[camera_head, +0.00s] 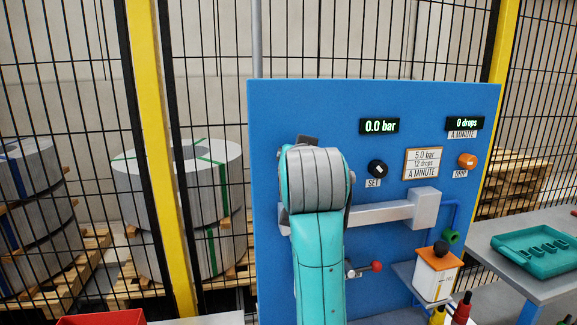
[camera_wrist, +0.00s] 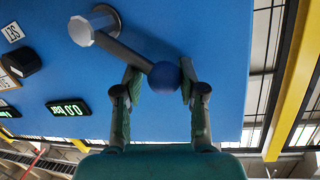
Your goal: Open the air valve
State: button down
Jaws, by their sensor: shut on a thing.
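The air valve shows in the wrist view as a round metal hub (camera_wrist: 82,31) on the blue panel. A grey lever (camera_wrist: 125,53) runs from it to a blue ball knob (camera_wrist: 165,78), slanting down to the right. My gripper (camera_wrist: 160,82) has its two fingers on either side of the knob and is shut on it. In the head view my arm stands in front of the panel (camera_head: 300,95) and hides the valve and my gripper. The pressure display (camera_head: 379,126) reads 0.0 bar.
A black SET knob (camera_head: 377,168) and an orange DRIP knob (camera_head: 467,160) are on the panel. A red-knobbed lever (camera_head: 376,266) sits lower, beside my arm. An orange-and-white container (camera_head: 437,272) stands at right, near a table with a teal tray (camera_head: 540,250). Mesh fencing stands behind.

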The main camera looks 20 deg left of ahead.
aim_at(323, 147)
jog(key=d+m, duration=0.1)
jog(key=w+d+m+g, duration=0.1)
jog(key=m, duration=0.1)
jog(key=shift+w+r, duration=0.25)
jog(key=shift+r, duration=0.15)
jog(key=m, duration=0.1)
jog(key=w+d+m+y, duration=0.1)
jog(key=shift+d+r+m+g, duration=0.2)
jog(key=shift+d+m+g, duration=0.1)
jog(key=shift+g, duration=0.1)
jog(key=shift+w+d+m+y, duration=0.35)
jog(key=shift+d+m, duration=0.1)
jog(key=shift+m, duration=0.25)
jog(key=c, duration=0.7)
grip_release()
jog(key=shift+o, duration=0.2)
jog(key=shift+r, duration=0.1)
